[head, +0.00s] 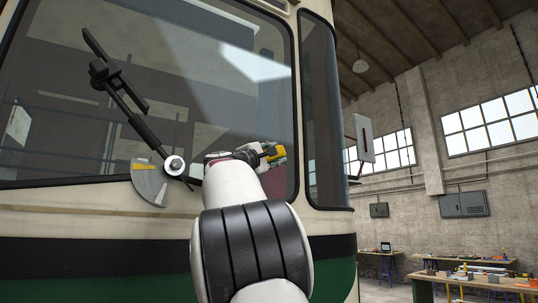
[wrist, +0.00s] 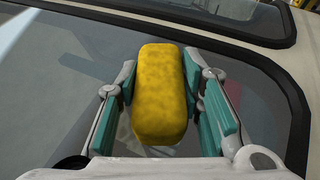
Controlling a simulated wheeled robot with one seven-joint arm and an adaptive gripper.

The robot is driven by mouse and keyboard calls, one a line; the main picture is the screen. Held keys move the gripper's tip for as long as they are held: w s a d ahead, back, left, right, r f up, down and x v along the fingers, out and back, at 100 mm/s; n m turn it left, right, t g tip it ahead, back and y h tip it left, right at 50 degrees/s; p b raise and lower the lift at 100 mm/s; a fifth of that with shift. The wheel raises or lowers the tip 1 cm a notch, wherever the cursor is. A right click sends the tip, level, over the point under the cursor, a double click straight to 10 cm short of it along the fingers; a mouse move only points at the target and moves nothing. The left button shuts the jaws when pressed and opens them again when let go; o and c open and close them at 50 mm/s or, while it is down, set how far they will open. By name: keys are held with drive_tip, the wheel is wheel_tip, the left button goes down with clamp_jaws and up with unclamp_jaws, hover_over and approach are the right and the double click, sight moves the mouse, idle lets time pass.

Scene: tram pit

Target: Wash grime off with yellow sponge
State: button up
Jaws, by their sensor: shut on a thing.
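My gripper (wrist: 160,103) is shut on a yellow sponge (wrist: 160,85), held between its two teal-padded fingers in the wrist view. In the head view the yellow sponge (head: 276,153) shows small at the end of my arm, in front of the lower right of the tram's windscreen (head: 225,100). The windscreen glass (wrist: 60,85) lies behind the sponge in the wrist view. I cannot tell whether the sponge touches the glass. No distinct grime patch can be made out; pale reflections cover part of the glass.
A wiper arm (head: 127,105) with a dial-like plate (head: 148,183) at its pivot stands left of my arm. A mirror (head: 363,138) sticks out at the tram's right. Workbenches (head: 475,280) with tools stand at the far right.

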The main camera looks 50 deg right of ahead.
sight(284, 150)
drive_tip(key=shift+s+d+r+p, duration=0.25)
drive_tip(key=shift+d+r+p, duration=0.15)
drive_tip(key=shift+d, duration=0.5)
drive_tip(key=shift+s+d+r+p, duration=0.25)
drive_tip(key=shift+d+p, duration=0.25)
drive_tip(key=shift+d, duration=0.45)
drive_tip(key=shift+s+d+r+p, duration=0.2)
drive_tip(key=shift+d+r+p, duration=0.2)
drive_tip(key=shift+d, duration=0.5)
drive_tip(key=shift+w, duration=0.1)
drive_tip(key=shift+w+a+f, duration=0.1)
drive_tip(key=shift+w+a, duration=0.15)
drive_tip(key=shift+a, duration=0.4)
drive_tip(key=shift+w+a+b, duration=0.15)
drive_tip(key=shift+a+b, duration=0.3)
drive_tip(key=shift+a, duration=0.6)
drive_tip(key=shift+a, duration=0.1)
drive_tip(key=shift+w+a+b, duration=0.15)
drive_tip(key=shift+a+b, duration=0.15)
drive_tip(key=shift+a, duration=0.5)
drive_tip(key=shift+w+a+b, duration=0.15)
drive_tip(key=shift+a+b, duration=0.1)
drive_tip(key=shift+a, duration=0.55)
